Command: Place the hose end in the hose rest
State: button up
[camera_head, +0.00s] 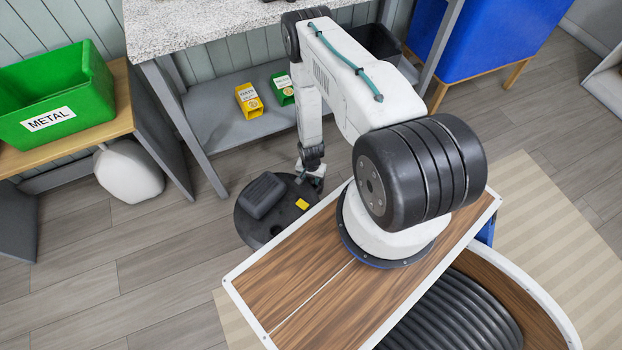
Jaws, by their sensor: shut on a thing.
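My gripper (311,182) is small in the camera_head view, low beside the wooden top that carries my arm. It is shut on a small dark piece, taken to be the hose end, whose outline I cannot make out. Just below and left of it is a round black unit (250,226) on the floor, with a dark grey block (262,195) and a yellow tab (302,204) on top. The gripper overlaps the unit's right far edge in the picture; I cannot tell whether they touch. I cannot pick out the hose rest with certainty.
A grey shelf (222,125) under the speckled counter (190,30) holds a yellow box (249,101) and a green box (282,88). A green METAL bin (55,95) stands on a bench at left, a blue bin (490,45) at upper right. Floor at lower left is clear.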

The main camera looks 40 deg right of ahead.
jog(key=shift+f, duration=0.2)
jog(key=o, duration=1)
